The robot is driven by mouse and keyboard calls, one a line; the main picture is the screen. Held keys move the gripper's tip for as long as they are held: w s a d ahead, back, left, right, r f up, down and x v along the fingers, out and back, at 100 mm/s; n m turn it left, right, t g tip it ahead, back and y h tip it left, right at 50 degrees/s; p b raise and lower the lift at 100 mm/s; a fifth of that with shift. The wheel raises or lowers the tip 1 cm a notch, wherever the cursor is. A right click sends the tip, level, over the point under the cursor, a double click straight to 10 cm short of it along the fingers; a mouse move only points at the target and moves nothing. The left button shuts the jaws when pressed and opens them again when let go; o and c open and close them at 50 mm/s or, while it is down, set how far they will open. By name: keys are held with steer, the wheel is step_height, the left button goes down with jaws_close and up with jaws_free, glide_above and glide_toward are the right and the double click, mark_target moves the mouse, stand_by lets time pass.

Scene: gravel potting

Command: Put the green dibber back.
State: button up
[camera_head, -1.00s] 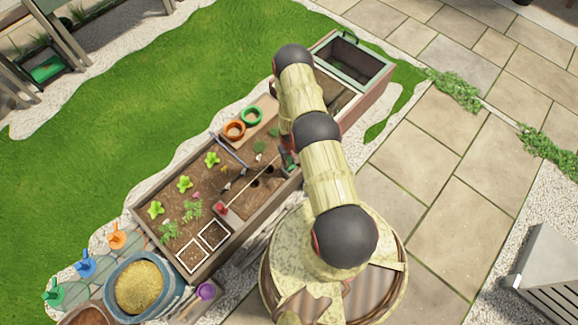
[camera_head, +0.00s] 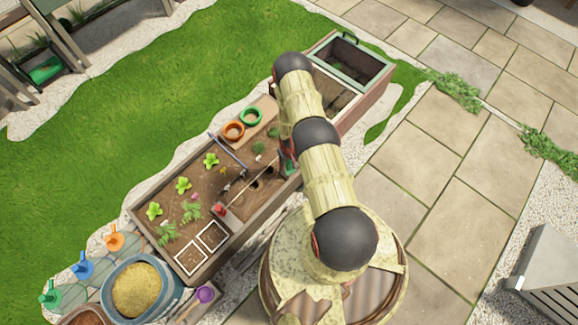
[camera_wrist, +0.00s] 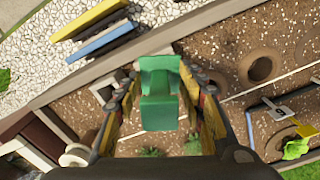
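The green dibber's blocky handle (camera_wrist: 160,95) fills the space between the fingers of my gripper (camera_wrist: 160,103) in the wrist view. The fingers press close on both its sides, so my gripper appears shut on it. The dibber's lower part is hidden from the wrist camera. In the head view a bit of green (camera_head: 289,166) shows beside my arm at the planter's right edge. My arm covers most of the gripper there. Dark holes sit in the soil nearby, one clear in the wrist view (camera_wrist: 260,68).
The long wooden planter (camera_head: 160,231) holds seedlings, an orange pot ring (camera_head: 234,131), a green pot ring (camera_head: 250,117) and a red block (camera_head: 219,210) by a pale line. A blue tub (camera_head: 170,289) stands at its near end. Yellow and blue bars (camera_wrist: 90,20) lie on gravel outside.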

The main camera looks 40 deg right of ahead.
steer(key=shift+r, duration=0.1)
